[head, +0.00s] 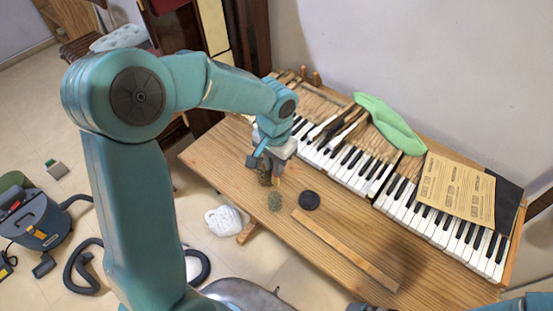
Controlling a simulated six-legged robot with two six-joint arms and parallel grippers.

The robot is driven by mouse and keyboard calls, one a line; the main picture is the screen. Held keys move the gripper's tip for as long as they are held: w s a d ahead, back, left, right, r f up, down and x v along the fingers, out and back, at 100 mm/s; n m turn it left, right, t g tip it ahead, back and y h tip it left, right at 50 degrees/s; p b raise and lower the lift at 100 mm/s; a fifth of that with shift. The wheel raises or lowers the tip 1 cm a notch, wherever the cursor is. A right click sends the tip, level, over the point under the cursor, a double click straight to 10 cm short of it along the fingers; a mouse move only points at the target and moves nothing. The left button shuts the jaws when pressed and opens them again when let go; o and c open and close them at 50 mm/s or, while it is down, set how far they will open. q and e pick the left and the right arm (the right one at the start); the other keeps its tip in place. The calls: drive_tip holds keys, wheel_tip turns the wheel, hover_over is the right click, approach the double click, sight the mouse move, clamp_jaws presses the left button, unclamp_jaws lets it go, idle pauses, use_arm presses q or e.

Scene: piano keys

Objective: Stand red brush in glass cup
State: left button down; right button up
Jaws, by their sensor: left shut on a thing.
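My left gripper (271,166) is low over the wooden table, left of the piano keys, shut on a thin thing. A small tan tip (277,183) shows just under the fingers; it looks like part of the brush, but no red shows. A dark brownish, jar-like thing (264,177) stands right beside the fingers, partly covered by them; I cannot tell if they touch. A small grey-green round thing (275,201) sits just in front. I cannot tell which of these two is the glass cup. My right gripper is not clearly seen; only bits of teal arm show at the bottom right.
A black disc (309,200) lies to the right on the table (235,170). A long wooden strip (345,250) lies in front. Behind are piano keys (345,165), a green cloth (390,122) and a printed sheet (457,188). Bare wood is free at front right.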

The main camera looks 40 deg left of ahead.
sight(274, 183)
use_arm(q)
drive_tip(key=shift+a+f+b, duration=0.2)
drive_tip(key=shift+f+b, duration=0.4)
drive_tip(key=shift+f, duration=0.5)
drive_tip(key=shift+d+f+b, duration=0.1)
drive_tip(key=shift+f+b, duration=0.45)
drive_tip(key=shift+f, duration=0.1)
wheel_tip(274, 183, down, 3)
drive_tip(key=shift+f+b, duration=0.1)
drive_tip(key=shift+b, duration=1)
drive_tip(key=shift+f+b, duration=2)
drive_tip(key=shift+f, duration=0.3)
drive_tip(key=c, duration=1)
unclamp_jaws()
drive_tip(key=shift+o, duration=0.2)
drive_tip(key=shift+r, duration=0.1)
